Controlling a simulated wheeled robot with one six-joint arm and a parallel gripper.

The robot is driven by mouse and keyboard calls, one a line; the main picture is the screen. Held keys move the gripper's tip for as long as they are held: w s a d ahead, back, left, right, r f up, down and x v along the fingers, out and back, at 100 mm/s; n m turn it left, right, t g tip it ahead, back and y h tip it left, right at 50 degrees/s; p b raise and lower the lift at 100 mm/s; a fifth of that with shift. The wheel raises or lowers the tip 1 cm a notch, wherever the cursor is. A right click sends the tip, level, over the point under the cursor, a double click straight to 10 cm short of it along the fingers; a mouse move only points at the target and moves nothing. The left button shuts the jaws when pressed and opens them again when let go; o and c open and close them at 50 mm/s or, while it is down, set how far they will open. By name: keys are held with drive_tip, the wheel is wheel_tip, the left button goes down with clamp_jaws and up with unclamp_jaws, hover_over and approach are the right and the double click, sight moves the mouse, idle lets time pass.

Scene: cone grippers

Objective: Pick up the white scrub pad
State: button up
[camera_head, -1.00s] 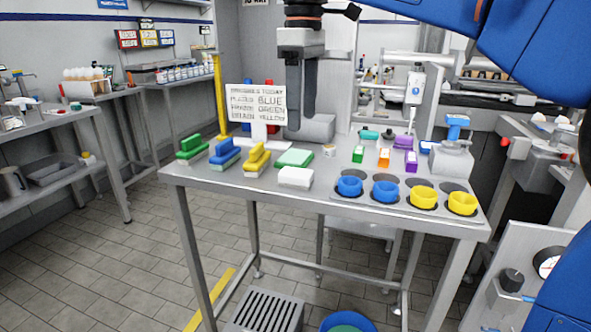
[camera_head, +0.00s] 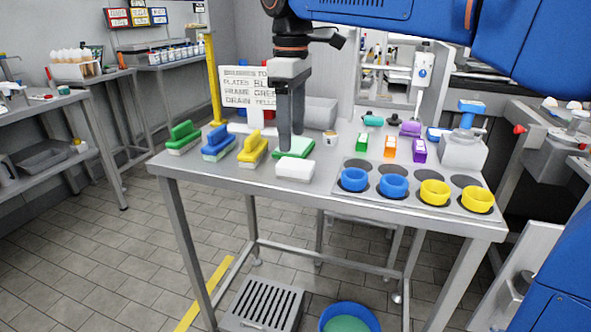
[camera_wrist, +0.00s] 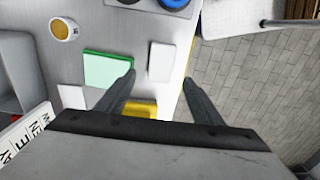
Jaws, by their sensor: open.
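The white scrub pad (camera_head: 295,170) lies flat on the steel table near its front edge. In the wrist view the white pad (camera_wrist: 161,62) is ahead of my fingertips, a little right of the green pad. My gripper (camera_head: 290,142) points down, open and empty, with its fingers in front of the green pad (camera_head: 302,152) in the head view. In the wrist view my gripper's (camera_wrist: 160,80) two fingers stand wide apart and hold nothing. I cannot tell the exact height of the fingertips above the table.
Green, blue and yellow brushes (camera_head: 252,149) stand in a row to the left. A small cup (camera_head: 330,137) stands behind. A tray (camera_head: 345,200) with blue and yellow rings is to the right. A lettered sign (camera_head: 243,85) stands at the back.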

sight(296, 163)
wheel_tip(296, 163, down, 2)
drive_tip(key=shift+f, duration=0.15)
drive_tip(key=shift+s+d+f, duration=0.1)
drive_tip(key=shift+d+f, duration=0.1)
drive_tip(key=shift+f, duration=1.1)
drive_tip(key=shift+s+d+f, duration=0.1)
drive_tip(key=shift+d+f, duration=0.05)
drive_tip(key=shift+f, duration=1.15)
drive_tip(key=c, duration=1.1)
